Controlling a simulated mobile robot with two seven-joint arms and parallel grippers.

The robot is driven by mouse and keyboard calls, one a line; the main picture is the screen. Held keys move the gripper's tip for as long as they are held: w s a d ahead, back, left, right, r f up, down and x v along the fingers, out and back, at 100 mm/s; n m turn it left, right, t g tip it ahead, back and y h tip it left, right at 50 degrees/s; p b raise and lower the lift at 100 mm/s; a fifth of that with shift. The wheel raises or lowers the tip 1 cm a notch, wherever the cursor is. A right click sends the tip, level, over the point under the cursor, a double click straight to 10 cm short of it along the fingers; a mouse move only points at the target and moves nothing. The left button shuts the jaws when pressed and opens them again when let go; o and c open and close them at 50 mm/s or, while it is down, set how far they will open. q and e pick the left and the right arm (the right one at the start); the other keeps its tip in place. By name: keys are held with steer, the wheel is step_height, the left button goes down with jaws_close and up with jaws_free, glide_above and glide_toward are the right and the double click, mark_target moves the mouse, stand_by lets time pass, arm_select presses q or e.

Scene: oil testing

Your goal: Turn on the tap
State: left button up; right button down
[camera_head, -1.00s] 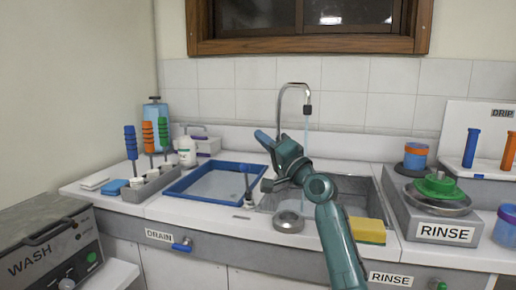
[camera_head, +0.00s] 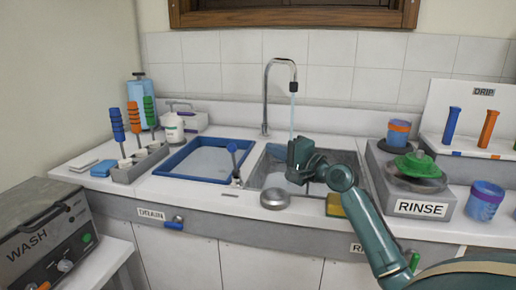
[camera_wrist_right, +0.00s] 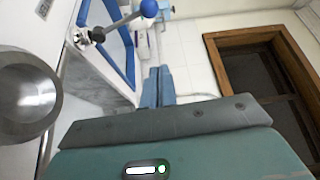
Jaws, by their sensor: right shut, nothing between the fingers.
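The tap (camera_head: 267,95) is a tall curved metal spout behind the sink. A thin pale blue stream of water (camera_head: 292,112) falls from its nozzle toward the sink (camera_head: 262,172). A small lever (camera_head: 235,165) with a blue knob stands up on the counter at the sink's left edge. The lever also shows at the top of the wrist view (camera_wrist_right: 122,22). My right gripper (camera_head: 273,150) is over the sink, right of the lever and apart from it. Its blue fingers (camera_wrist_right: 158,85) are together and hold nothing. My left gripper is not in view.
A blue-rimmed tray (camera_head: 172,172) is left of the lever. A round metal bowl (camera_head: 275,199) sits at the sink's front edge. A yellow sponge (camera_head: 334,206) is partly behind my arm. The RINSE unit (camera_head: 424,208) stands to the right.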

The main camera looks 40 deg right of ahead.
mark_target(234, 160)
arm_select(q)
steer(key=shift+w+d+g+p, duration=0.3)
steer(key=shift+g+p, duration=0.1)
steer(key=shift+p, duration=0.5)
arm_select(e)
steer(key=w+a, duration=0.5)
steer(key=w, duration=0.2)
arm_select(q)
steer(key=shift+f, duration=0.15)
arm_select(e)
steer(key=shift+w+a, duration=0.1)
